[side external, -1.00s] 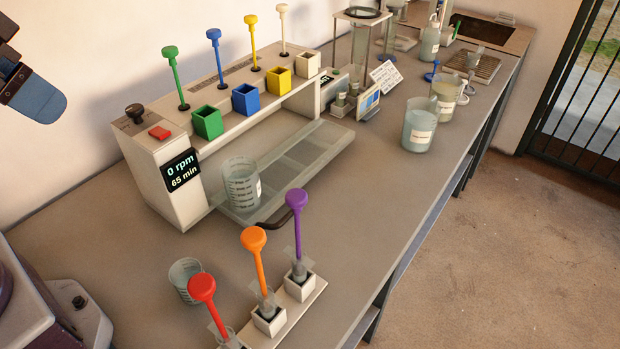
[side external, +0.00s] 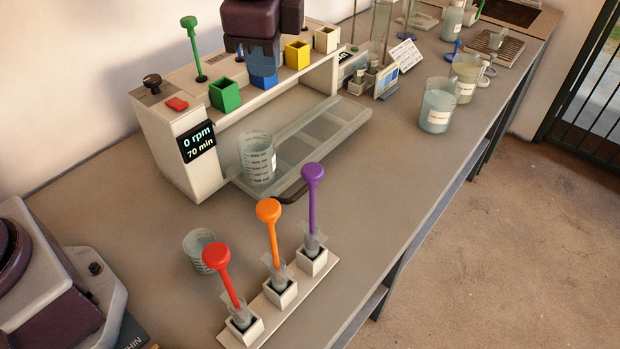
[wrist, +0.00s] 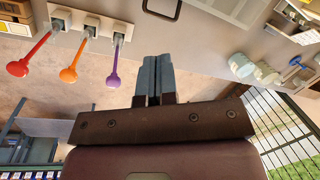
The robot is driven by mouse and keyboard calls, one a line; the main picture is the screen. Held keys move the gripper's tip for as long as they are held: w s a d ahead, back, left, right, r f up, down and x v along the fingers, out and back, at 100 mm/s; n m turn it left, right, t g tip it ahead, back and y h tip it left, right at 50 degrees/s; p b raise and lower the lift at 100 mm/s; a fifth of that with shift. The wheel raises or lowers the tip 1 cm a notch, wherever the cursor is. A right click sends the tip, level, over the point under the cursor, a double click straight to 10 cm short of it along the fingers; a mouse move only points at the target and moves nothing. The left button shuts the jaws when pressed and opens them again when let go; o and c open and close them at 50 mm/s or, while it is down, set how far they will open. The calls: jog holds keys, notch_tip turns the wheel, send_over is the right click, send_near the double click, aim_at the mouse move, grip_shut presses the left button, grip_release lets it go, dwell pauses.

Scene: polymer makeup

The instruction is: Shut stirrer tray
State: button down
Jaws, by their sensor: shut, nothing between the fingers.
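The stirrer tray (side external: 318,135) is a flat grey sectioned tray projecting from the front of the white stirrer machine (side external: 175,150). Its dark curved handle (side external: 291,193) is at the near end, and a graduated beaker (side external: 257,158) stands on the tray beside it. The wrist view shows the handle (wrist: 162,10) at the top, with part of the tray (wrist: 228,8) to its right. My gripper (wrist: 157,58) is shut and empty, its blue-grey fingers pointing toward the handle but apart from it. In the side view my gripper (side external: 262,62) overlaps the blue cup, partly hiding it.
A rack with red (side external: 216,256), orange (side external: 268,210) and purple (side external: 312,172) stirrers stands in front of the tray. A small empty beaker (side external: 199,244) is left of it. Labelled beakers (side external: 438,108) stand farther right. Bench between them is clear.

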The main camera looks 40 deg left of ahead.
jog(key=w+d+f+m+g+y, duration=0.1)
jog(key=w+d+f+m, duration=0.15)
jog(key=d+f, duration=0.4)
jog(key=w+d+f+m+y, duration=0.1)
jog(key=d+f+m, duration=0.35)
jog(key=f, duration=0.35)
jog(key=shift+n+g, duration=0.3)
jog(key=shift+n, duration=0.1)
jog(key=x, duration=0.9)
jog(key=shift+w+d+f, duration=0.1)
jog(key=shift+w+f, duration=0.05)
jog(key=shift+w, duration=0.05)
jog(key=a, duration=0.1)
jog(key=a+f, duration=0.1)
jog(key=a, duration=0.1)
jog(key=shift+a+f, duration=0.15)
jog(key=shift+a, duration=0.35)
jog(key=a, duration=0.4)
jog(key=shift+a, duration=0.25)
